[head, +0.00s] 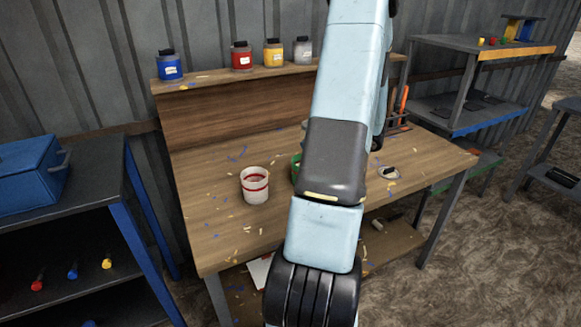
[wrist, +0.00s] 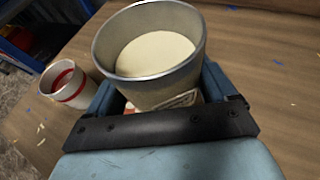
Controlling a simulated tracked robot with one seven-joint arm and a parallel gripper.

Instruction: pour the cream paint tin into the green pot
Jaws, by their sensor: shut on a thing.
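In the wrist view my gripper (wrist: 158,103) is shut on the cream paint tin (wrist: 115,68), a grey metal can with cream paint inside and a label low on its side. The tin looks close to upright, and the paint surface lies below its rim. In the head view my arm hides the gripper and the tin. The green pot (head: 296,168) shows only as a green sliver at the left edge of my arm on the workbench; the rest of it is hidden. The green pot does not show in the wrist view.
A white pot with a red band (head: 255,188) stands on the workbench (head: 225,235), left of the green pot; it also shows in the wrist view (wrist: 68,84). A round lid (head: 389,172) lies to the right. Blue, red, yellow and grey jars line the back shelf (head: 200,83).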

